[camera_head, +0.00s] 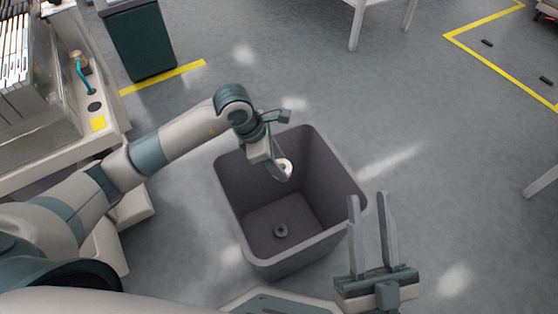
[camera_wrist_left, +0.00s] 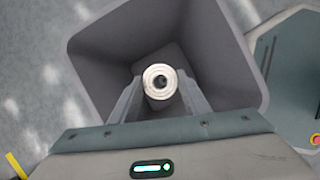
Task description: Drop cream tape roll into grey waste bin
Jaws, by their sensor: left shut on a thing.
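The cream tape roll (camera_head: 286,167) is held by my left gripper (camera_head: 279,172), over the inside of the grey waste bin (camera_head: 357,207). In the left wrist view the roll (camera_wrist_left: 160,81) sits between the two fingertips (camera_wrist_left: 160,88), with its dark centre hole showing. The bin's walls (camera_wrist_left: 98,55) surround it in that view.
A white trolley (camera_head: 60,150) with a rack of upright items (camera_head: 18,50) stands at the left. A dark green bin (camera_head: 140,42) stands behind it. Yellow floor tape (camera_head: 163,77) runs nearby.

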